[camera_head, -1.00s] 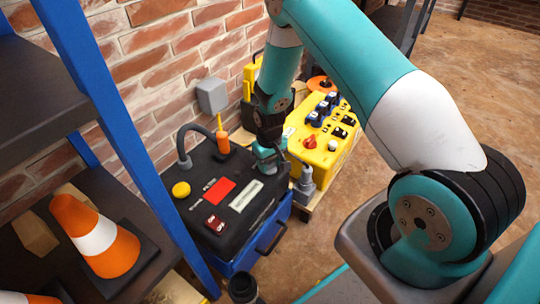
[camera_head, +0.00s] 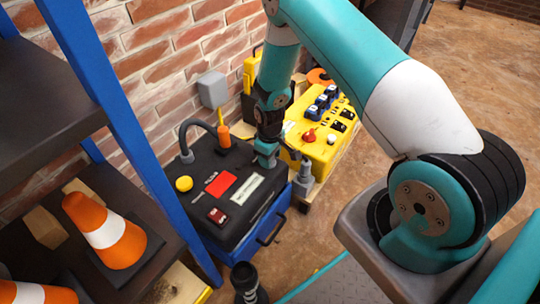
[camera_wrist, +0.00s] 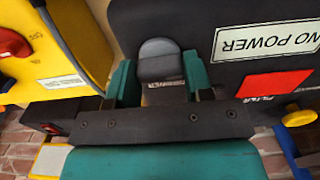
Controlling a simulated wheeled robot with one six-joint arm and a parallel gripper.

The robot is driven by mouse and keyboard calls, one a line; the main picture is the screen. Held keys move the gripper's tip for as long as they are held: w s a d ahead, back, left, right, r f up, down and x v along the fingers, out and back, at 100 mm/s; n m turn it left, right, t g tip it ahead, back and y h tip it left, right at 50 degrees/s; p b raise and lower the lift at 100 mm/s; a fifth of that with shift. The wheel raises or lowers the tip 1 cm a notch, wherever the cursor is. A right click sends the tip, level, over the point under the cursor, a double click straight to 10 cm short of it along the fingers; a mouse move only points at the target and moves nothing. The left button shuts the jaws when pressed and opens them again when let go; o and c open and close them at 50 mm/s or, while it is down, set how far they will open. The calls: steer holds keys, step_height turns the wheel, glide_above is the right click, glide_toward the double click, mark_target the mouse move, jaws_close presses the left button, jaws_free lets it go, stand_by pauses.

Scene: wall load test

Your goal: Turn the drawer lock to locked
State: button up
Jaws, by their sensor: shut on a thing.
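The drawer lock is a dark grey knob with a rounded top (camera_wrist: 158,58) on the black top of the blue box (camera_head: 215,190). In the wrist view my gripper (camera_wrist: 160,80) has one teal finger on each side of the knob and is shut on it. In the head view my gripper (camera_head: 266,155) reaches down to the far right corner of the black top, and it hides the knob there. The lock's markings are mostly covered, so I cannot read its position.
The black top carries a yellow button (camera_head: 184,183), a red label (camera_head: 220,184), a white "NO POWER" label (camera_wrist: 268,40) and a red switch (camera_head: 217,216). A yellow control box (camera_head: 318,150) stands close on the right. A blue-post shelf with orange cones (camera_head: 105,231) stands left.

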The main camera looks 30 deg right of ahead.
steer(key=shift+w, duration=0.1)
steer(key=o, duration=0.9)
steer(key=shift+r, duration=0.15)
step_height(320, 180, up, 17)
steer(key=p, duration=0.5)
steer(key=shift+r+p, duration=0.1)
steer(key=shift+p, duration=0.2)
